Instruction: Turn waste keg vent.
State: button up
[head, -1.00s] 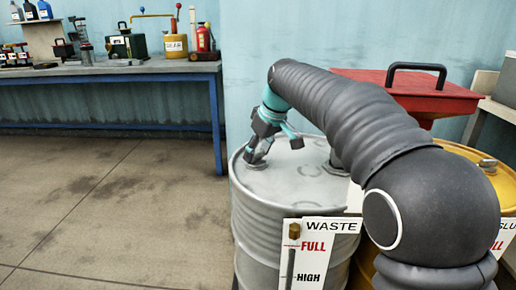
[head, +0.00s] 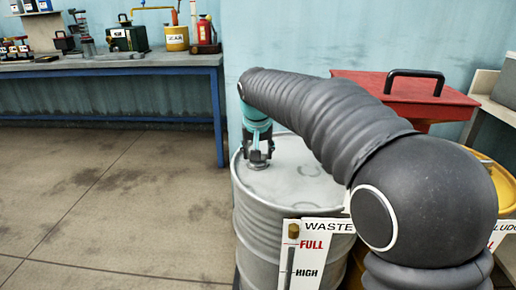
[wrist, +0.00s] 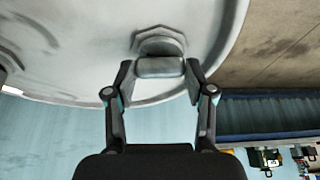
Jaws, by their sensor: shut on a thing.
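The waste keg (head: 292,215) is a grey metal drum with a WASTE label and a FULL/HIGH gauge on its front. Its vent (wrist: 160,45) is a grey fitting with a faceted base and a flat tab, near the rim of the lid in the wrist view. My gripper (head: 258,162) points down at the vent from above in the head view. In the wrist view my gripper (wrist: 161,68) has its two fingers closed on the sides of the vent's tab. In the head view the fingers mostly hide the vent.
A red box-shaped container (head: 410,95) with a black handle stands behind the keg at right. A yellow drum (head: 500,180) is partly hidden by my arm. A blue-framed bench (head: 110,72) with cans and tools stands at back left. The floor (head: 110,200) at left is clear.

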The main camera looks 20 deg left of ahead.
jog(key=shift+f+m, duration=0.1)
jog(key=shift+m, duration=0.3)
jog(key=o, duration=1.2)
jog(key=shift+c, duration=0.2)
jog(key=a+v, duration=0.1)
jog(key=v, duration=1.1)
jog(key=shift+d, duration=0.25)
